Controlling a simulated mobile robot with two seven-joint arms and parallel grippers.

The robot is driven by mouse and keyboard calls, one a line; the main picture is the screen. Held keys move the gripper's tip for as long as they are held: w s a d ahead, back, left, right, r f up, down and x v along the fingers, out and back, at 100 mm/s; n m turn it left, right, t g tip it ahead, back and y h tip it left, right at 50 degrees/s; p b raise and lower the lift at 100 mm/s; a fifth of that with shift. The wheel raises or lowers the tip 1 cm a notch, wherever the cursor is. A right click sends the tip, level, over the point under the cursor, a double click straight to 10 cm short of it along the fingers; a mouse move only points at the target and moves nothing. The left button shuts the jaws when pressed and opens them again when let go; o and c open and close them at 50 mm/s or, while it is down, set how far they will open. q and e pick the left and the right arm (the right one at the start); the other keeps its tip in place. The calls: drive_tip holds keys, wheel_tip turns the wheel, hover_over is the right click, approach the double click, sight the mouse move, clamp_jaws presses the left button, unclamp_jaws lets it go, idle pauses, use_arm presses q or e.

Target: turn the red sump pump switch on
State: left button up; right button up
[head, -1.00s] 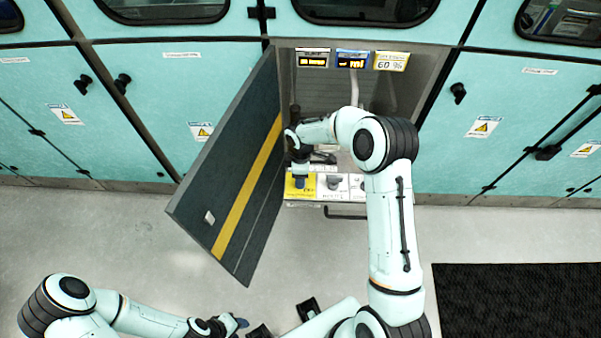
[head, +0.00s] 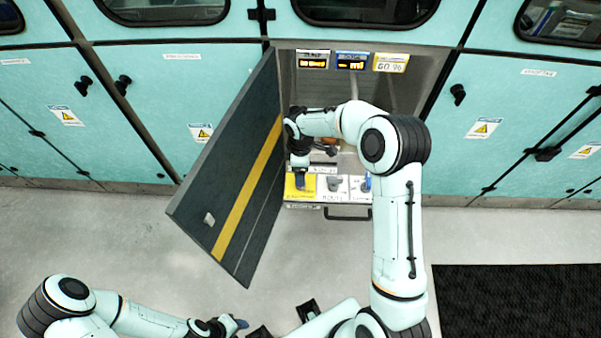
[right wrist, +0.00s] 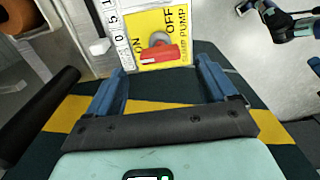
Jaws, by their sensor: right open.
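The red sump pump switch (right wrist: 158,54) is a red handle on a grey round base, on a yellow plate (right wrist: 187,52) marked ON, OFF and SUMP PUMP in the right wrist view. The ON mark is at the handle's upper left, the OFF mark above it. My right gripper (right wrist: 160,78) is open, its blue fingers either side of the view below the switch, with nothing between them. In the head view my right gripper (head: 300,181) is over the yellow plate (head: 290,189) and hides the switch. My left gripper (head: 238,323) is low near the floor, too small to read.
A dark cabinet door (head: 225,175) with a yellow stripe stands open left of my right arm. Several small displays (head: 352,61) hang at the cabinet's top. White plates (head: 333,187) with other controls sit right of the yellow one. A black mat (head: 520,305) lies at right.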

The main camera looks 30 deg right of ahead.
wheel_tip(320, 180, up, 9)
idle(0.8)
